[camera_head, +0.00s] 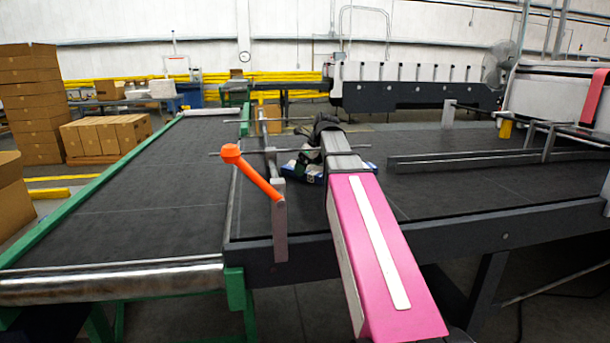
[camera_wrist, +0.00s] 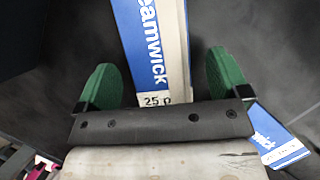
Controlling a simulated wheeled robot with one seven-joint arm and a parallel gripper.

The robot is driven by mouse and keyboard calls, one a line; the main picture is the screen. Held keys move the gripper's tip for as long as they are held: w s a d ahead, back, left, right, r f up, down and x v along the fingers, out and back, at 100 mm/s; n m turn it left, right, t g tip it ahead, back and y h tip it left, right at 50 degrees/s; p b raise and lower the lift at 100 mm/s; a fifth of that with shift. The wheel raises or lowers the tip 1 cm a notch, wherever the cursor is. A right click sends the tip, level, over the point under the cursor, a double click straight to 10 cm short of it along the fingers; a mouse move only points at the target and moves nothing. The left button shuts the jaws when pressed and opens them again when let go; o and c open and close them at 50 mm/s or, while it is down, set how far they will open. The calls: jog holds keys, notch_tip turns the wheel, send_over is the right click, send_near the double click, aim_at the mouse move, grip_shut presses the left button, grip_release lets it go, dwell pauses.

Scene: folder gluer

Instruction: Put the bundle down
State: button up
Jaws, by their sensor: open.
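The bundle (camera_wrist: 158,40) is a flat carton stack with a white face and a blue band, lettered "eamwick" and "25.0" in the wrist view. It lies between the two green fingers of my gripper (camera_wrist: 160,75). The fingers are open, with a gap showing on each side of the bundle. In the camera_head view only blue and white parts of cartons (camera_head: 300,172) show on the dark belt, beside and behind my pink arm. My gripper is mostly hidden there by my arm.
Another blue and white carton piece (camera_wrist: 280,145) shows at the lower right of the wrist view. An orange-handled lever (camera_head: 262,172) and a rail stand left of my arm. The left conveyor (camera_head: 150,200) is bare. A long guide bar (camera_head: 480,158) lies to the right.

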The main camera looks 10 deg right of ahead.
jog(key=shift+x, duration=0.85)
jog(key=c, duration=1.2)
jog(key=shift+o, duration=0.2)
notch_tip(320, 180, up, 10)
